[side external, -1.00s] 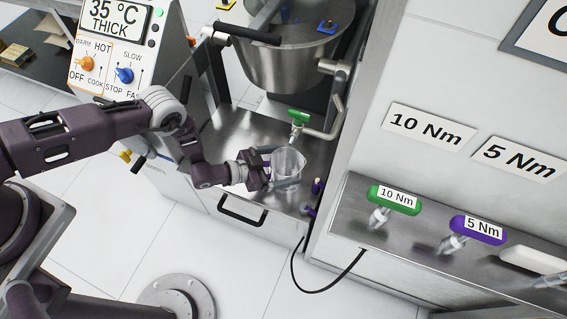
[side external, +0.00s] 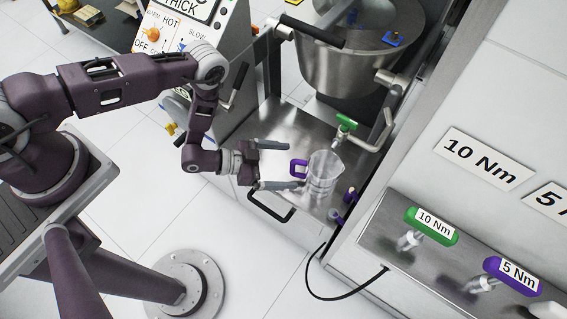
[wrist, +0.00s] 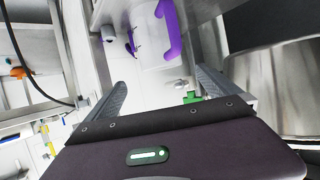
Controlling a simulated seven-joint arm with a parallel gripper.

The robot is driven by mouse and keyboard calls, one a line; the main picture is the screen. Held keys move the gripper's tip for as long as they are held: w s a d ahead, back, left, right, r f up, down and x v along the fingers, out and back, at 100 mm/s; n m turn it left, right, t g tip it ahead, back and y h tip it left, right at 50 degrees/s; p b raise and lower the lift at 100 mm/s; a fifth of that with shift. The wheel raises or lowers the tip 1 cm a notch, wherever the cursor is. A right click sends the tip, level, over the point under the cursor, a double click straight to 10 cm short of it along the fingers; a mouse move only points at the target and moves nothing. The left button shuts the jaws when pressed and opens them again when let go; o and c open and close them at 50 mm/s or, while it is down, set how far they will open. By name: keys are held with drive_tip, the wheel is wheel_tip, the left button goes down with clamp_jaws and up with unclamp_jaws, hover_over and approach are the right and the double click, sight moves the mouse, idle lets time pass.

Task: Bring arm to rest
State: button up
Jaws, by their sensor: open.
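My gripper (side external: 291,166) is open, its two fingers spread, just left of a clear measuring jug (side external: 323,178) in the side external view. The jug stands upright on the steel shelf (side external: 262,140) under the mixer bowl. The jug's clear body is hard to make out there.
A steel mixer bowl (side external: 345,65) hangs behind the jug. A green-handled valve (side external: 345,122) and pipe are at the shelf's back right. The control panel (side external: 185,25) stands behind my arm. The floor at front left is partly clear.

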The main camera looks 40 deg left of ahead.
drive_tip(key=w+a+r+n+y, duration=0.1)
drive_tip(key=w+a+r+y, duration=0.2)
drive_tip(key=w+a+r, duration=0.4)
drive_tip(key=w+a+r+y, duration=0.3)
drive_tip(key=w+r, duration=0.2)
drive_tip(key=r, duration=0.4)
drive_tip(key=s+a+r+n+y, duration=0.1)
drive_tip(key=a+r+n+y, duration=0.15)
drive_tip(key=r, duration=0.65)
drive_tip(key=s+a+r+n+y, duration=0.1)
drive_tip(key=a+r, duration=0.2)
drive_tip(key=r, duration=0.6)
drive_tip(key=s+a+r+n+g, duration=0.2)
drive_tip(key=s+r+n, duration=0.1)
drive_tip(key=s+r, duration=1.05)
drive_tip(key=s+d+n+g, duration=0.1)
drive_tip(key=s+d+g, duration=0.1)
drive_tip(key=s, duration=1.6)
